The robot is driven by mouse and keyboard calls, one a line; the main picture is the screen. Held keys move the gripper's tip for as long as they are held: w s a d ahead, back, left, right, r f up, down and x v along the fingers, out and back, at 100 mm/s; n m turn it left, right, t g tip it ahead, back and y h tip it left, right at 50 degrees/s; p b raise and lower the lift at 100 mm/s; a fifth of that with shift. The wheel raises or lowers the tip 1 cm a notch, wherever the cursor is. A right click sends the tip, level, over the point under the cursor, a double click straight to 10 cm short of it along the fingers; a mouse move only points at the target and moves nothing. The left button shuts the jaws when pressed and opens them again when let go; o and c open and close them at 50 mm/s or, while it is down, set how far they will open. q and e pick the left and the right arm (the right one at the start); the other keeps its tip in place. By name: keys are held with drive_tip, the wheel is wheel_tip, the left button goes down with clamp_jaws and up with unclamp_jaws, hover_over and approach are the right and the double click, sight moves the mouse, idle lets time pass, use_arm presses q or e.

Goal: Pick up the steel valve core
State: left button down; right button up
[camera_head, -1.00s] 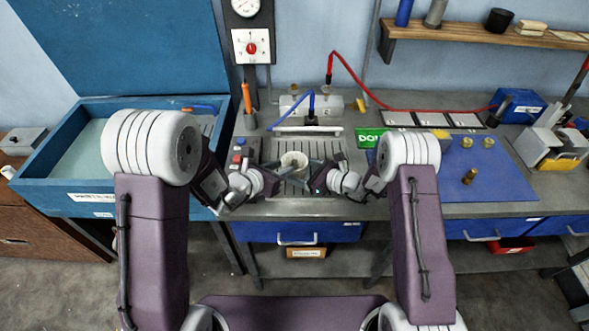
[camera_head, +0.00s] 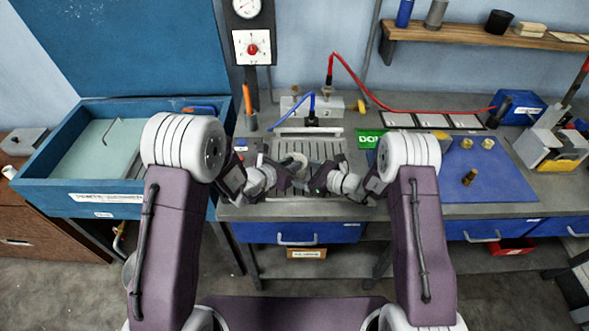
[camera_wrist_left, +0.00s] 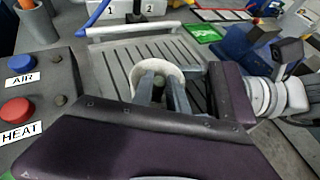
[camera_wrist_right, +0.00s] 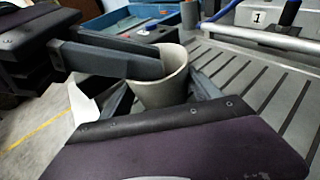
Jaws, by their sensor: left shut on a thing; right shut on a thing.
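A pale cup (camera_head: 298,158) stands on the slotted plate; it also shows in the left wrist view (camera_wrist_left: 174,70) and the right wrist view (camera_wrist_right: 160,90). My left gripper (camera_wrist_left: 163,88) reaches into the cup's mouth from above. It is shut on a small grey part (camera_wrist_left: 158,81), seemingly the steel valve core, mostly hidden between the fingers and inside the cup. My right gripper (camera_wrist_right: 160,98) is shut on the cup, one finger on each side of its wall. The cup looks upright.
The slotted plate (camera_head: 322,151) has a white bar (camera_head: 305,130) at its back. AIR (camera_wrist_left: 22,65) and HEAT (camera_wrist_left: 16,110) buttons stand left of it. A blue mat (camera_head: 500,185) with brass fittings (camera_head: 469,177) lies right. A blue tank (camera_head: 75,190) stands left.

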use_arm(q)
drive_tip(key=shift+s+f, duration=0.2)
drive_tip(key=shift+f, duration=0.15)
use_arm(e)
drive_tip(key=shift+f, duration=0.1)
use_arm(q)
wheel_tip(320, 180, up, 10)
drive_tip(key=shift+w+r, duration=0.2)
drive_tip(key=shift+w, duration=0.05)
use_arm(e)
drive_tip(key=o, duration=1.1)
drive_tip(key=shift+w, duration=0.15)
drive_tip(key=shift+c, duration=0.2)
drive_tip(key=v, duration=1.2)
